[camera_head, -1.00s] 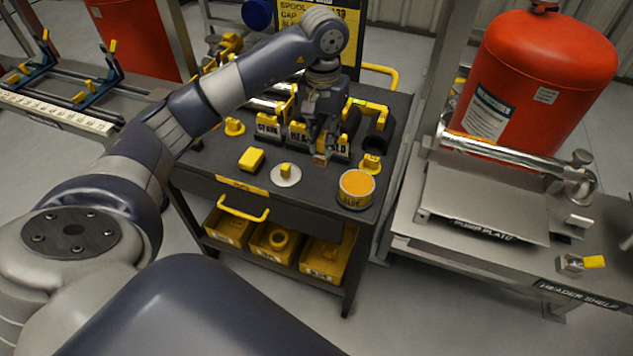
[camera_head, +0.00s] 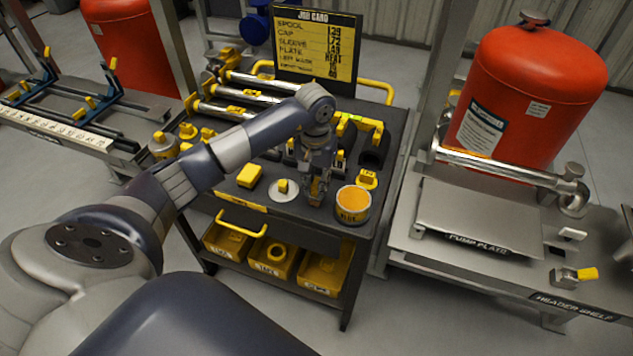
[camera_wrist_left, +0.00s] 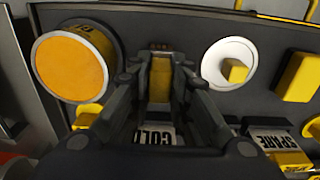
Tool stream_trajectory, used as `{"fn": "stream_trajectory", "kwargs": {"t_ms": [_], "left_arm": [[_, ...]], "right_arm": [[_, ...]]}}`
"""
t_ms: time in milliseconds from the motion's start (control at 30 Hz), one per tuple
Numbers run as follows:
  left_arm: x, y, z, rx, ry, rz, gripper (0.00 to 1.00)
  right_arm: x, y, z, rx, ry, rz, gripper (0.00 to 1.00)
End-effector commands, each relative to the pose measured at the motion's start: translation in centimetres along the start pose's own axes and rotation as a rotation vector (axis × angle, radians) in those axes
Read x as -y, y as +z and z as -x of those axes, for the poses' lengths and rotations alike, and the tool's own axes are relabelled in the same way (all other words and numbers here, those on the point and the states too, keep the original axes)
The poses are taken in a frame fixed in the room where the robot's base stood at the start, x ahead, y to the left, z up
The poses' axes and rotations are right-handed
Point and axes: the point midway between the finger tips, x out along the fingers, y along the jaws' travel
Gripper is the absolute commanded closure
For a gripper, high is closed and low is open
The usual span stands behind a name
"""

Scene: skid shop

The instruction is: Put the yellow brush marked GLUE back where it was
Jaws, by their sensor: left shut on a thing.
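My left gripper (camera_head: 317,200) points down over the front of the dark cart top. It is between the white disc (camera_head: 276,196) and the round tin with the orange top (camera_head: 353,203). In the left wrist view the gripper (camera_wrist_left: 160,85) is shut on a yellow piece (camera_wrist_left: 160,78), which I take for the brush. Its marking does not show, and I cannot tell whether it touches the cart. The tin (camera_wrist_left: 72,66) is left of the fingers and the disc (camera_wrist_left: 229,66) right. My right gripper is not in view.
A yellow block (camera_head: 249,176) lies left of the disc. A yellow ring-shaped piece (camera_head: 367,178) lies behind the tin. Blocks marked COLD (camera_wrist_left: 153,136) and SPARE (camera_wrist_left: 275,143) stand close to the gripper. The job card (camera_head: 315,48) stands at the cart's back.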

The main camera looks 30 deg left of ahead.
Motion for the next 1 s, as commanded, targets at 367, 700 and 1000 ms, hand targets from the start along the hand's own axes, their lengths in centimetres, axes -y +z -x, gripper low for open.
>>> {"fn": "stream_trajectory", "kwargs": {"t_ms": [367,700,1000], "left_arm": [[0.0,0.0,-0.3,0.000,0.000,0.000,0.62],[0.0,0.0,-0.1,0.001,0.000,0.000,0.62],[0.1,-0.2,4.3,-0.008,0.000,-0.001,0.62]], "right_arm": [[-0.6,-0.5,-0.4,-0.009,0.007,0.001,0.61],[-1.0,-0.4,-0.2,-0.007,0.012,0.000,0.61],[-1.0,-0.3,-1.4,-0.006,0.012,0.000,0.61]]}}
